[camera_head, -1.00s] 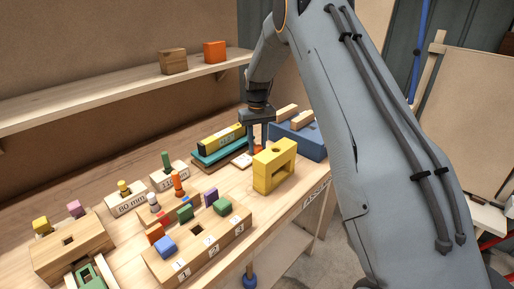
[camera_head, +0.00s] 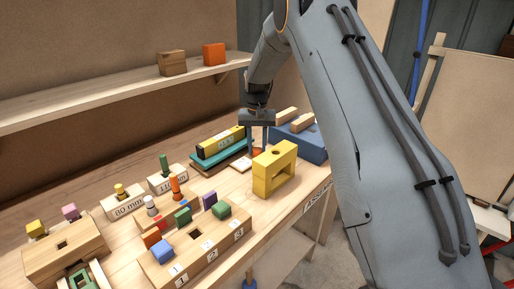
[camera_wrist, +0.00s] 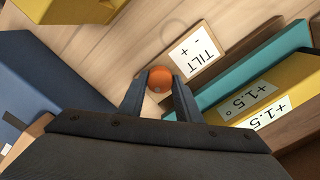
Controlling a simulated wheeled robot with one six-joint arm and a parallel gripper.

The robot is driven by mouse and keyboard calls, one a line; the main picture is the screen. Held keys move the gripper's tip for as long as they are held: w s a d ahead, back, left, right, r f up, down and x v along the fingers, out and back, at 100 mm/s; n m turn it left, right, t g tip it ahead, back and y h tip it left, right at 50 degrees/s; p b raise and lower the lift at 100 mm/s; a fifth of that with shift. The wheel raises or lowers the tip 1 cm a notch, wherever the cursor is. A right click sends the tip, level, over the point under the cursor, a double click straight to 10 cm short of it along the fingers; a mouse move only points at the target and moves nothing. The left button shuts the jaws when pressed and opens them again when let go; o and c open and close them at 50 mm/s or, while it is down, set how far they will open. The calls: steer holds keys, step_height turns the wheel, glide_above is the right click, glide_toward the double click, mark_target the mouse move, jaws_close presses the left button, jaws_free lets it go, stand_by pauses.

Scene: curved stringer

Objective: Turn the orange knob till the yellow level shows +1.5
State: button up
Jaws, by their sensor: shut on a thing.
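The orange knob (camera_wrist: 160,79) sits between the two fingertips of my gripper (camera_wrist: 159,90) in the wrist view, and the fingers are shut on it. In the head view my gripper (camera_head: 259,146) points down behind the yellow block, and the knob is mostly hidden there. The yellow level (camera_wrist: 284,86) lies beside the knob on a teal bar (camera_wrist: 245,70). Two white labels beside each other on the level's side both read +1.5, upside down in this view. In the head view the level (camera_head: 222,139) looks slightly tilted, and its label is too small to read.
A white TILT card (camera_wrist: 198,49) with minus and plus signs lies by the knob. The yellow block with a window (camera_head: 262,178) stands close in front of my gripper. A blue box (camera_head: 310,150) stands behind to the right. Wooden blocks with coloured pegs fill the left bench.

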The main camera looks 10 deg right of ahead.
mark_target(257, 149)
steer(key=o, duration=1.1)
steer(key=shift+c, duration=0.2)
step_height(257, 149, up, 8)
steer(key=shift+f+b, duration=0.1)
steer(key=shift+b, duration=1)
